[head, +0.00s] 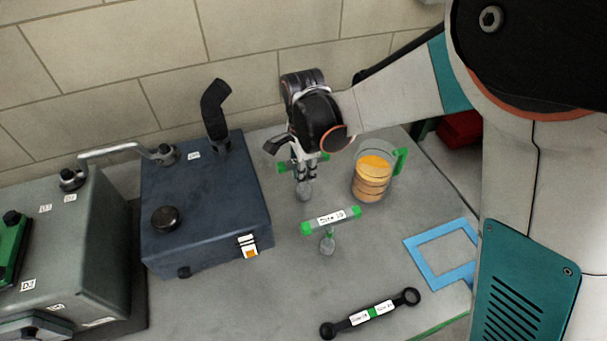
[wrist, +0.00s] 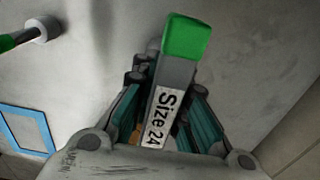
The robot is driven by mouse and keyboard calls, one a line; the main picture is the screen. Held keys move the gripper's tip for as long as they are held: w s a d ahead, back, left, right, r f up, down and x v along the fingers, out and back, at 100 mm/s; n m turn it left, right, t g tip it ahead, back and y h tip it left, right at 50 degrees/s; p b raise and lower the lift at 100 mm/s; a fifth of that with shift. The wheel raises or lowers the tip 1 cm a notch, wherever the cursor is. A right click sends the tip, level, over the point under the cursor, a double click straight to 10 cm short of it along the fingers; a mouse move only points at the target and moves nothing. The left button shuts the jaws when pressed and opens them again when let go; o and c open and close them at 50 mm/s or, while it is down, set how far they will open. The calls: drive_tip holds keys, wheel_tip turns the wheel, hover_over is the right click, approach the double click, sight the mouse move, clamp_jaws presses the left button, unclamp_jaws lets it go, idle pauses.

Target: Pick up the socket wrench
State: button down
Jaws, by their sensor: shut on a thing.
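My gripper (head: 306,172) is shut on a T-shaped socket wrench (head: 304,190) behind the middle of the bench. Its grey socket end points down below the fingers, and green handle ends show either side of them. I cannot tell whether it touches the bench. In the wrist view the wrench's green-tipped handle (wrist: 187,40) lies between the fingers (wrist: 165,110), with a "Size 24" label facing the camera. A second T-shaped socket wrench (head: 327,242) with a green-ended, labelled handle stands nearer the front; part of it shows in the wrist view (wrist: 40,29).
A dark blue metal box (head: 205,200) with a black pipe stands left of my gripper. A clear container of orange rings (head: 371,178) with a green handle stands close on the right. A double-ended wrench (head: 345,325) and a blue square frame (head: 412,250) lie in front.

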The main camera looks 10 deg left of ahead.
wheel_tip(320, 180, up, 20)
drive_tip(key=p, duration=0.4)
drive_tip(key=shift+p, duration=0.4)
drive_tip(key=shift+s+d+f, duration=0.1)
drive_tip(key=shift+f, duration=0.05)
